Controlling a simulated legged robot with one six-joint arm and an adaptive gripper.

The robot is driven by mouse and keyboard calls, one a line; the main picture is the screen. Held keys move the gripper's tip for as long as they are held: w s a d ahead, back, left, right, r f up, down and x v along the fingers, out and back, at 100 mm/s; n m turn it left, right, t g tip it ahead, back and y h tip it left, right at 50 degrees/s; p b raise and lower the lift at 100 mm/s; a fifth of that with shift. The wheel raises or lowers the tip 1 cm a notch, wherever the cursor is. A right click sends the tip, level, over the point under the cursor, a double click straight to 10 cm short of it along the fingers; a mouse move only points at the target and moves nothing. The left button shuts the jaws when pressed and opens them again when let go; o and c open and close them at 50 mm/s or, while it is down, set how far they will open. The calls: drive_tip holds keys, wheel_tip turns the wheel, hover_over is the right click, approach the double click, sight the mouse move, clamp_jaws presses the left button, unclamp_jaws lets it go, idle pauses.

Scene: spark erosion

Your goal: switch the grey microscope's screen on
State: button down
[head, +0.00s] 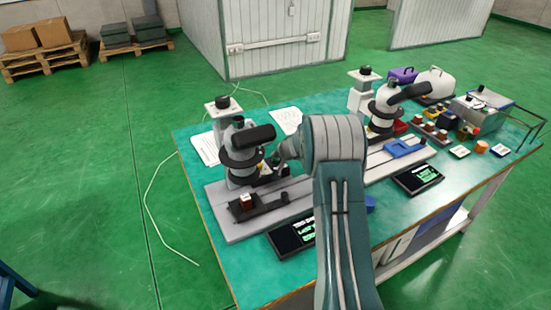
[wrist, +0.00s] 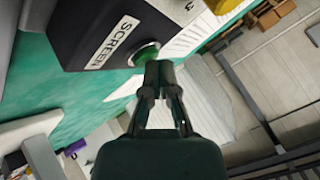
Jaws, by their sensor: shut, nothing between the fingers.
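In the head view a grey microscope (head: 243,150) with a black eyepiece head stands on a grey base plate at the near left of the table. A flat black display (head: 292,238) lies in front of it and shows green text, partly hidden by my arm. In the wrist view a dark box (wrist: 110,30) carries a white label reading SCREEN and a round green button (wrist: 145,54). My gripper (wrist: 158,68) is shut and empty, its tips at the button's edge; I cannot tell whether they touch it. In the head view my arm hides most of this spot.
A second microscope (head: 384,110) stands further right, with its own lit display (head: 418,178) and a blue tray (head: 404,148). A grey metal box (head: 478,112) stands at the table's right end. Papers (head: 207,149) lie left of the grey microscope. The floor left of the table is mostly clear.

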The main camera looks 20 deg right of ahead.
drive_tip(key=shift+r, duration=0.65)
drive_tip(key=shift+r, duration=0.1)
drive_tip(key=shift+r, duration=2.95)
